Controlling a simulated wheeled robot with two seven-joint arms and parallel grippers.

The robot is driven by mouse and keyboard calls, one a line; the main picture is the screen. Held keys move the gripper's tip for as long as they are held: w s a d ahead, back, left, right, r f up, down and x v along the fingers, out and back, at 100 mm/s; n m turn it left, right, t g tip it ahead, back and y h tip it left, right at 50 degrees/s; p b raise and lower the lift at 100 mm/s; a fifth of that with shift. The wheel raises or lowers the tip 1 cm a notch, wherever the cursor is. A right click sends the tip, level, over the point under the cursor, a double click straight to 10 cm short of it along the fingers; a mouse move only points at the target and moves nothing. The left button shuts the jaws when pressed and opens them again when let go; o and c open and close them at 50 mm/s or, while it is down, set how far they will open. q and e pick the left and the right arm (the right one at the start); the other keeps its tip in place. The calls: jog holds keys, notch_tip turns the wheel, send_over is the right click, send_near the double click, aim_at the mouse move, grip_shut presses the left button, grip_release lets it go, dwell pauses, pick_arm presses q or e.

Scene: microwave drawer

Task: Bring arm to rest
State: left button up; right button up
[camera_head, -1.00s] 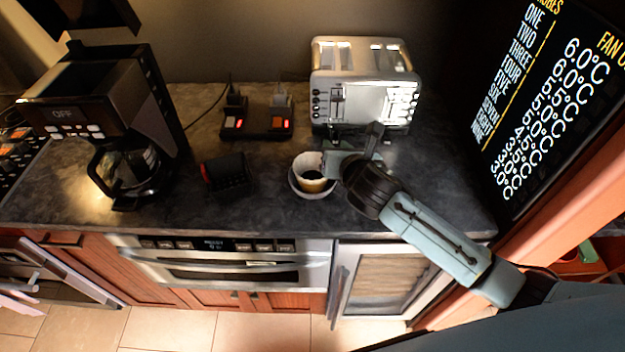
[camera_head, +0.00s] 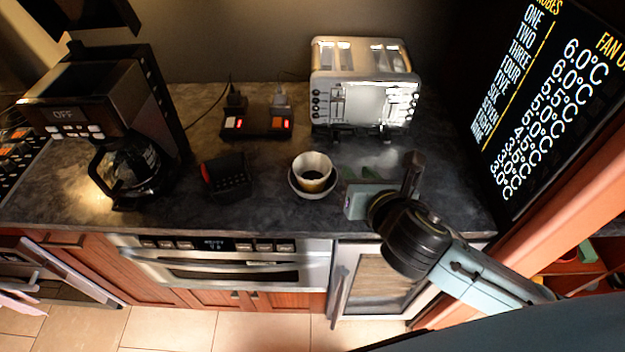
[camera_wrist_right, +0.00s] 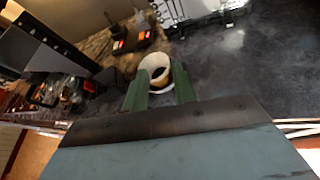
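My right arm comes in from the right in the head view. Its gripper (camera_head: 362,190) is over the counter, just right of the white cup (camera_head: 312,171) and apart from it. The cup has dark contents and stands upright on a saucer (camera_head: 303,191). In the right wrist view, the two green fingers (camera_wrist_right: 160,90) are spread, with the cup (camera_wrist_right: 154,67) showing beyond them. Nothing is held. My left gripper does not show.
A toaster (camera_head: 364,86) stands behind the gripper, and a coffee maker (camera_head: 105,90) with a carafe (camera_head: 128,170) is at left. A small black device (camera_head: 228,174) lies left of the cup. The dark counter (camera_head: 268,212) is bare along its front. A display panel (camera_head: 545,100) stands at right.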

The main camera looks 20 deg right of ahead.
dwell(0.4)
jog(key=s+d+f+m+g, duration=0.1)
jog(key=s+f+m+g, duration=0.45)
jog(key=s+m, duration=0.75)
jog(key=s+d+f+m+g, duration=0.2)
jog(key=s+f+m+g, duration=0.35)
jog(key=m, duration=1.25)
notch_tip(320, 180, down, 32)
jog(key=s+b, duration=0.2)
jog(key=b, duration=0.4)
jog(key=s+d+f+g+b, duration=0.1)
jog(key=s+f+b, duration=0.4)
jog(key=s+f, duration=1.1)
notch_tip(320, 180, down, 4)
jog(key=shift+s+d+g, duration=0.25)
jog(key=shift+d+g, duration=0.05)
jog(key=shift+d, duration=0.5)
